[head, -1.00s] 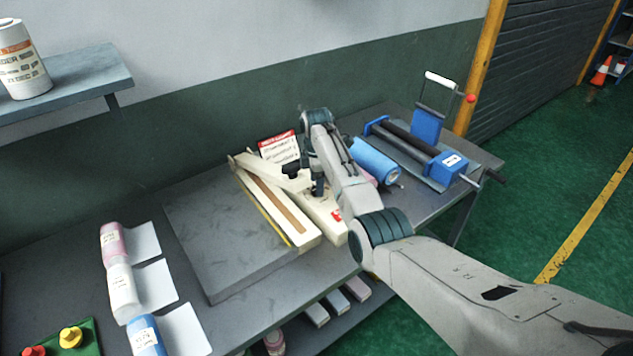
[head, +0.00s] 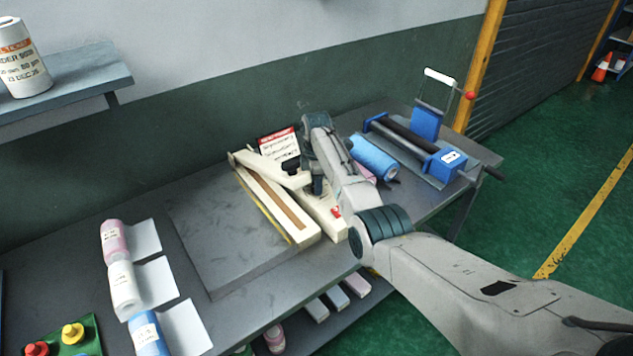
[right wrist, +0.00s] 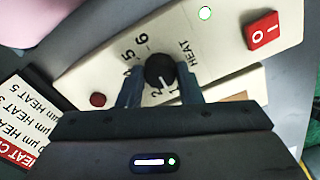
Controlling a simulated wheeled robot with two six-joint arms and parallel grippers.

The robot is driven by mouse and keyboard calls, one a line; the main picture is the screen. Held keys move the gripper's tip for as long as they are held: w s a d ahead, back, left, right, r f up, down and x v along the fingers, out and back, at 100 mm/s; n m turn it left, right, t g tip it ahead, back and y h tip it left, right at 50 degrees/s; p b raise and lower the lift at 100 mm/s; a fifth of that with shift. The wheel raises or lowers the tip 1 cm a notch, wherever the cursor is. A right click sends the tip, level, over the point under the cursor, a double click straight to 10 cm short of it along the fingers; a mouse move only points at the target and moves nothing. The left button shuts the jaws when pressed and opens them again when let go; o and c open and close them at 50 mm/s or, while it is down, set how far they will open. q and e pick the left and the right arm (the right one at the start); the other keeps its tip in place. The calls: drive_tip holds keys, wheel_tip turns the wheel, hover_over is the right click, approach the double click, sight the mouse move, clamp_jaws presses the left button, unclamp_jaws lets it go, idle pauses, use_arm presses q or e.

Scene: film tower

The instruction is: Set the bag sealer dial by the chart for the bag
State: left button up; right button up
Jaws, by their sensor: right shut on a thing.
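The cream bag sealer (head: 320,235) lies on the table beside a grey slab, with its lever arm and a brown strip along its base. Its black dial (right wrist: 160,70) shows in the right wrist view, with numbers up to 6 and the word HEAT around it. My right gripper (right wrist: 159,88) is shut on the dial, one finger on each side. The dial's white mark points down, roughly towards the low numbers; the exact number is unclear. The chart (head: 278,145), a white card with a red header, stands behind the sealer; it shows partly in the right wrist view (right wrist: 22,125). My left gripper is out of view.
A red switch (right wrist: 263,30) is on the sealer near the dial. A blue roll (head: 373,157) and a blue roller device (head: 445,163) stand to the right. Pink (head: 113,240), white (head: 123,285) and blue (head: 147,333) rolls with pale sheets lie at the left. The grey slab (head: 220,235) is bare.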

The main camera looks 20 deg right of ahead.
drive_tip(key=m+p, duration=0.1)
drive_tip(key=m, duration=0.2)
drive_tip(key=shift+r+p, duration=0.2)
drive_tip(key=shift+p, duration=0.2)
drive_tip(key=shift+f+m+p, duration=0.1)
drive_tip(key=shift+m+p, duration=0.5)
drive_tip(key=shift+m, duration=1.2)
drive_tip(key=o, duration=1)
wheel_tip(320, 180, up, 11)
drive_tip(key=b, duration=0.2)
drive_tip(key=shift+f+b, duration=0.1)
drive_tip(key=shift+b, duration=0.2)
